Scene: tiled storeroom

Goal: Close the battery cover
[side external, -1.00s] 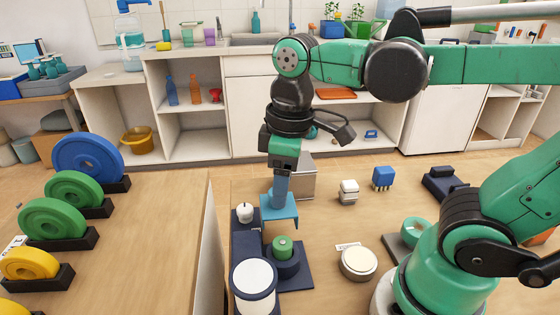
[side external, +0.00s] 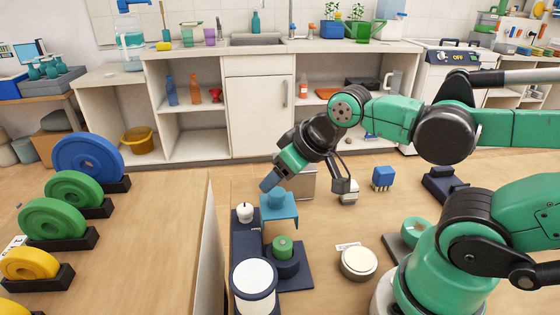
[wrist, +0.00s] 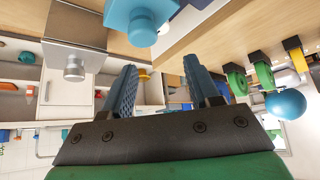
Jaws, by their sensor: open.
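A light blue piece (side external: 287,210) with a flat top, a front flap and a round knob stands on a dark blue base (side external: 300,277); it looks like the battery cover, though I cannot tell for sure. Its blue knob shows at the top of the wrist view (wrist: 143,28). A green cylinder (side external: 283,246) sits in a dark round holder in front of it. My gripper (side external: 268,183) is tilted, above and slightly left of the knob. In the wrist view my gripper (wrist: 161,75) has its two blue fingers apart, with nothing between them. The cover's hinge is not clear.
A grey metal box (side external: 302,184) stands just behind the blue piece. A white knob (side external: 245,211) and a white-topped jar (side external: 254,280) are on the left. An upright panel (side external: 208,255) edges that side.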

